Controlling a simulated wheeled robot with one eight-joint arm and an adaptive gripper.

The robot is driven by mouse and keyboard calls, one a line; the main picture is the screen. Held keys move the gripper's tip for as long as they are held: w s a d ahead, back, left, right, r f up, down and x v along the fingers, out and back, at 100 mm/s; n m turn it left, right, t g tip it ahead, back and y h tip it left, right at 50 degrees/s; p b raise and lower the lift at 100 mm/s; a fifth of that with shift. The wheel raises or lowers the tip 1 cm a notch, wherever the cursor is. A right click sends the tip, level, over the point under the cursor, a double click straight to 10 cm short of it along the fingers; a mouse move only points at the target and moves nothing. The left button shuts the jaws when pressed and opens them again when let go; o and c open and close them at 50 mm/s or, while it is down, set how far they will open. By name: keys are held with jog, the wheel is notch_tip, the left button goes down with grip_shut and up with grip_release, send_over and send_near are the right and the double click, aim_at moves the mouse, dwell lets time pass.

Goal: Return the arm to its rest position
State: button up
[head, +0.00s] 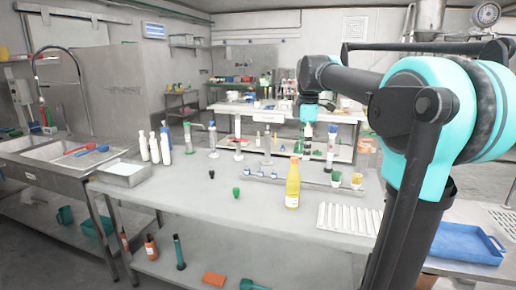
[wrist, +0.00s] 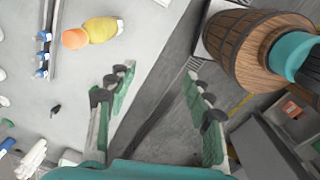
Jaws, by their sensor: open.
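My arm (head: 345,80) is raised at the right in the head view, reaching left and then bending down over the bench. In the wrist view my gripper (wrist: 156,112) is open, its two green-padded fingers wide apart with nothing between them. Below it are the edge of the pale bench and the grey floor. In the head view its fingers are too small to make out clearly against the things behind.
A yellow bottle (head: 292,185) stands on the bench (head: 225,215); it shows in the wrist view (wrist: 96,31). A white ribbed tray (head: 347,219) lies to its right, and a blue tray (head: 466,243) at far right. A wooden barrel (wrist: 245,50) shows in the wrist view.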

jog(key=s+d+f+m+t, duration=0.1)
jog(key=s+f+m, duration=0.5)
jog(key=f, duration=0.5)
jog(key=s+d+f+m+t, duration=0.1)
jog(key=s+f+m, duration=0.5)
jog(key=s+f, duration=0.2)
jog(key=s+d+f+m+t, duration=0.1)
jog(key=s+f+m, duration=0.4)
jog(key=f, duration=0.8)
jog(key=shift+s+d+f+m+t, duration=0.35)
jog(key=shift+s+m+t, duration=0.05)
jog(key=shift+s, duration=0.75)
